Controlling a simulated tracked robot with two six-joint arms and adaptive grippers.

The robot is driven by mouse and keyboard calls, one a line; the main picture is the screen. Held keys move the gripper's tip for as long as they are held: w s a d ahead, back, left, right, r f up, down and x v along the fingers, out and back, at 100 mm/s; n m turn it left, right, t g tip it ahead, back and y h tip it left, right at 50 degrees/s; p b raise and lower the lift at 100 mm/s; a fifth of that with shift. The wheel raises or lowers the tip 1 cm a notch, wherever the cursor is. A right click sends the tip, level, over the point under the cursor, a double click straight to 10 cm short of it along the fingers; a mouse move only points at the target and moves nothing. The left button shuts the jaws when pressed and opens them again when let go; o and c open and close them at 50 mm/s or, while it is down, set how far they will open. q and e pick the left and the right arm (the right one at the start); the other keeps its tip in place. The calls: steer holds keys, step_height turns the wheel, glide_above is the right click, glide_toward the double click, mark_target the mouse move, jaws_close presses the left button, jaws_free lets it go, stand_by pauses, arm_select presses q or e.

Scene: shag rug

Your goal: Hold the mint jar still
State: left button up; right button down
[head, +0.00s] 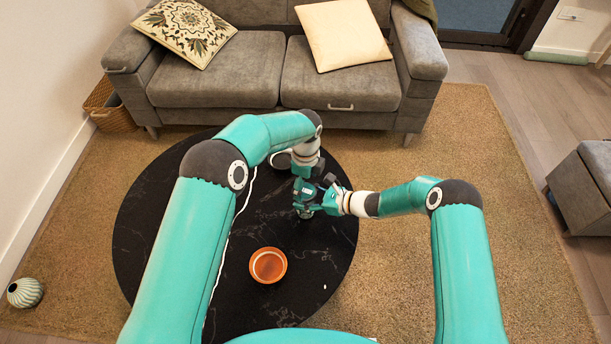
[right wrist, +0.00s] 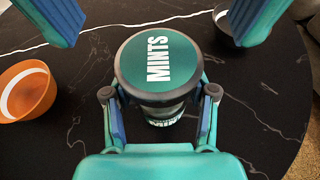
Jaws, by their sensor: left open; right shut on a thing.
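The mint jar (right wrist: 158,62) stands upright on the black table, its teal lid with a dark grey rim reading MINTS. In the right wrist view my right gripper (right wrist: 158,108) is shut on the jar's sides, one finger on each side below the lid. My left gripper (right wrist: 152,22) is open; its two fingers show at the top of that view, apart from each other and not touching the lid. In the head view my left gripper (head: 304,196) and right gripper (head: 328,200) meet over the table, and they mostly hide the jar.
The round black table (head: 180,190) has white veins. An orange bowl (head: 268,265) sits on its near part. A grey cup or bowl (right wrist: 222,30) is partly hidden behind a left finger. A grey sofa (head: 230,75) stands behind the table. Bare tabletop lies right of the bowl.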

mark_target(306, 191)
arm_select(q)
steer(key=shift+f, duration=1.6)
steer(key=c, duration=1.2)
steer(key=shift+n, duration=1.7)
steer(key=o, duration=1.3)
